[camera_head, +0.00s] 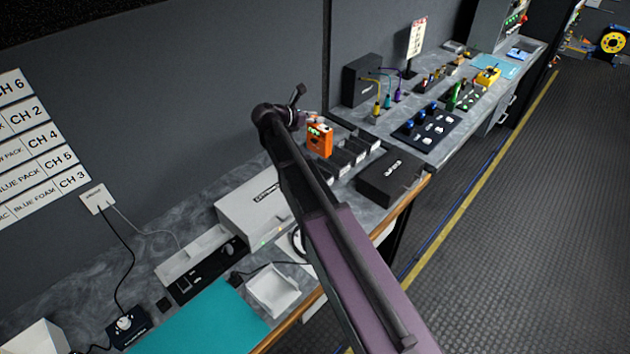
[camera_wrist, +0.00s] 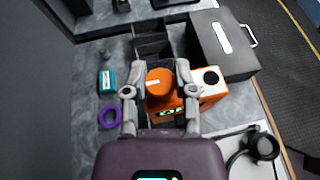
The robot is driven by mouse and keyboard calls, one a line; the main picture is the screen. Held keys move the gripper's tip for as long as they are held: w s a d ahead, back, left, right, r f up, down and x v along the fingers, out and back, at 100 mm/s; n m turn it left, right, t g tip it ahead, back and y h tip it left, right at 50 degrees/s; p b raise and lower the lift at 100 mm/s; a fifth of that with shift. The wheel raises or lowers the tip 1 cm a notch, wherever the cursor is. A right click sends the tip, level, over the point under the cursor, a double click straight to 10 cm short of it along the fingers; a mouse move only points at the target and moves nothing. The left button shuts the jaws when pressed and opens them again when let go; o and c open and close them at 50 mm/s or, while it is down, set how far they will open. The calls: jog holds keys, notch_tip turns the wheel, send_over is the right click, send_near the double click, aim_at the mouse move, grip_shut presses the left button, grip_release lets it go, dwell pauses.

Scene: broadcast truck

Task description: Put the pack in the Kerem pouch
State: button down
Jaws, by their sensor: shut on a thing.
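My gripper (camera_head: 306,118) is shut on an orange pack (camera_head: 319,142) with small green lights, held at the near left end of a row of dark open pouches (camera_head: 352,150). No Kerem name is readable on any pouch.
A black case (camera_head: 390,178) stands right of the pouches. A white box (camera_head: 254,205) is nearer on the counter. A teal item (camera_wrist: 106,80) and a purple ring (camera_wrist: 110,116) lie left of my gripper. A wall chart (camera_head: 38,145) lists channels.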

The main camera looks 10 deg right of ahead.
aim_at(313, 145)
dwell(0.3)
jog(key=f+b, duration=0.2)
jog(key=w+f+b, duration=0.1)
jog(key=f+b, duration=0.2)
jog(key=shift+w+a+f+b, duration=0.1)
jog(key=shift+a+f+b, duration=0.15)
jog(key=shift+b, duration=0.1)
dwell(0.4)
notch_tip(313, 145, down, 6)
jog(key=b, duration=0.6)
jog(key=shift+f, duration=0.25)
jog(key=shift+f+b, duration=1.75)
jog(key=shift+b, duration=0.2)
jog(key=shift+f, duration=0.1)
jog(key=shift+c, duration=2.1)
grip_release()
